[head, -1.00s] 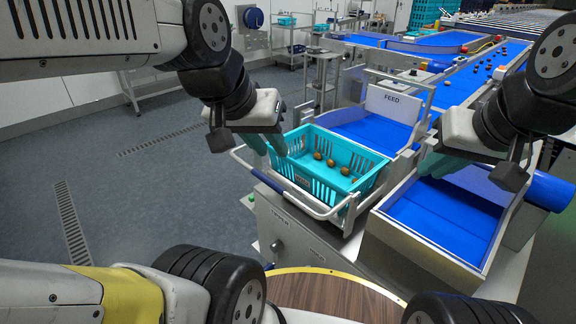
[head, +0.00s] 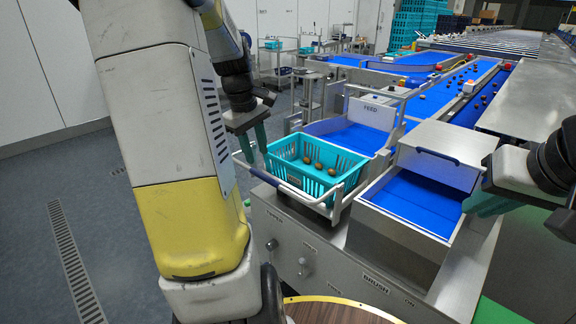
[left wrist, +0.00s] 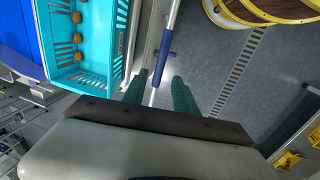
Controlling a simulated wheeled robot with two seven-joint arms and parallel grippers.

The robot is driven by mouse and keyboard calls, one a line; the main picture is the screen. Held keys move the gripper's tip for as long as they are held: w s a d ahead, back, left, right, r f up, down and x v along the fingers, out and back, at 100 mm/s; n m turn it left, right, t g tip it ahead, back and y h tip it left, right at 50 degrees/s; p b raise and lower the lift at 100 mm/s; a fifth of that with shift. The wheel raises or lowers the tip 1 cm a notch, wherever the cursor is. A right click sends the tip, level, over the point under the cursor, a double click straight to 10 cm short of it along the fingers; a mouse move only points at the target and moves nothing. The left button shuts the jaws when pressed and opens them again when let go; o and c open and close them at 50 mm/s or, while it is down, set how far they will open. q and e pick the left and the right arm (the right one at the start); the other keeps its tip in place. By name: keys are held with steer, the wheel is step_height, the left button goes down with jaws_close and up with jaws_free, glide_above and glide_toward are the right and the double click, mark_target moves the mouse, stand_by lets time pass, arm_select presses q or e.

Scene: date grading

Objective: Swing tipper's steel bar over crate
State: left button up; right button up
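The tipper's steel bar (head: 308,198) runs along the front of the cradle under the teal crate (head: 340,172), with a blue sleeve on part of it. The crate sits in the cradle with several brown dates in it. My left gripper (head: 257,150) is at the crate's left corner, green fingers apart and pointing down. In the left wrist view the bar with its blue sleeve (left wrist: 166,66) lines up between the open fingers (left wrist: 161,88); I cannot tell how deep it sits. My right gripper (head: 486,203) is by the steel bin; its finger gap is unclear.
A blue-lined steel bin (head: 414,202) with a steel hood (head: 440,152) stands right of the crate. A FEED plate (head: 371,112) and blue conveyor (head: 440,97) lie behind. A panel with knobs (head: 300,250) is below. The floor at left is clear around a drain grate (head: 73,250).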

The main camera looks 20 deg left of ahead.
mark_target(262, 175)
arm_select(q)
steer(key=f, duration=0.2)
steer(key=w+f, duration=0.1)
steer(key=f, duration=0.3)
steer(key=shift+w+d+f, duration=0.15)
steer(key=shift+d+f, duration=0.2)
steer(key=shift+f, duration=0.05)
jaws_close()
stand_by(1.0)
